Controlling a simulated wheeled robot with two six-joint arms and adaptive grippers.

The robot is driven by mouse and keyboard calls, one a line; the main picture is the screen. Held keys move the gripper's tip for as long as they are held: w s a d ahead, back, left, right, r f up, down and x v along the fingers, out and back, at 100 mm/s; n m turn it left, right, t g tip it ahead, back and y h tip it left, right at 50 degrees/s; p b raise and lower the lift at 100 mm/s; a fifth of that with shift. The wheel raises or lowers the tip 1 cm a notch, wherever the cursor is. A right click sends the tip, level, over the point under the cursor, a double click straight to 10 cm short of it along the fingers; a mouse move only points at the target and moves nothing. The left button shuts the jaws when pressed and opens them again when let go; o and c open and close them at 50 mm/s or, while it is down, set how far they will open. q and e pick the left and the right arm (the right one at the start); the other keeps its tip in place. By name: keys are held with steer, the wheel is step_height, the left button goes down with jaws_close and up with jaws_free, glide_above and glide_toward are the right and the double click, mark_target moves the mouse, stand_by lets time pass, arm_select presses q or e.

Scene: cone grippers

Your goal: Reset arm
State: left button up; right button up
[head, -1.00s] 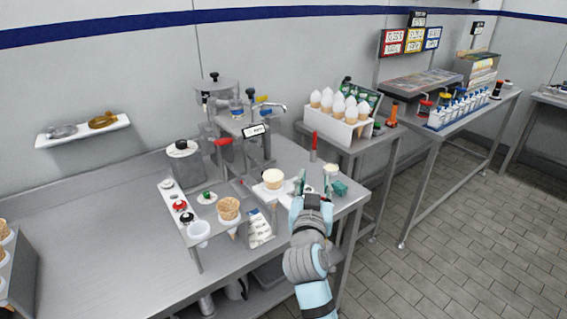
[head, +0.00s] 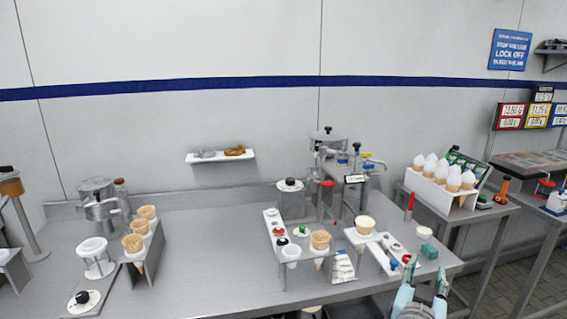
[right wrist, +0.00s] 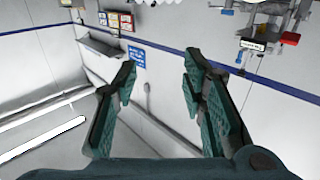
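My right gripper (head: 424,278) shows at the bottom right of the head view, in front of the table's right front edge. Its two teal fingers stand apart with nothing between them. In the right wrist view the fingers (right wrist: 160,95) are also spread and empty, with the wall and floor beyond them. My left gripper is in neither view.
A steel table (head: 200,240) carries a holder with several cones (head: 134,243), a stand with one cone (head: 320,240), a white panel (head: 383,257) and a dispensing machine (head: 335,175). A white rack of cones (head: 440,187) stands further right. The table's middle is clear.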

steer(key=w+a+f+n+y, duration=0.2)
steer(key=a+f+n+y, duration=0.1)
steer(key=f, duration=0.3)
steer(key=w+a+f+n+y, duration=0.1)
steer(key=a+f+n+y, duration=0.2)
steer(key=f, duration=0.4)
steer(key=s+a+f+n+g+y, duration=0.1)
steer(key=s+a+f+g, duration=0.3)
steer(key=f, duration=0.8)
steer(key=s+d+f+n+g+y, duration=0.15)
steer(key=s+f, duration=0.35)
steer(key=f, duration=0.7)
steer(key=s+d+f+m+g, duration=0.1)
steer(key=s+f+g, duration=0.1)
steer(key=s+f, duration=0.85)
steer(key=s+d+f+g, duration=0.1)
steer(key=s+f+g, duration=0.2)
steer(key=s+f, duration=0.7)
steer(key=s+d+g, duration=0.1)
steer(key=s, duration=1)
steer(key=s+d+f+g, duration=0.1)
steer(key=s+d+g, duration=0.1)
steer(key=s, duration=0.9)
steer(key=shift+s+d+m, duration=0.3)
steer(key=shift+m, duration=0.05)
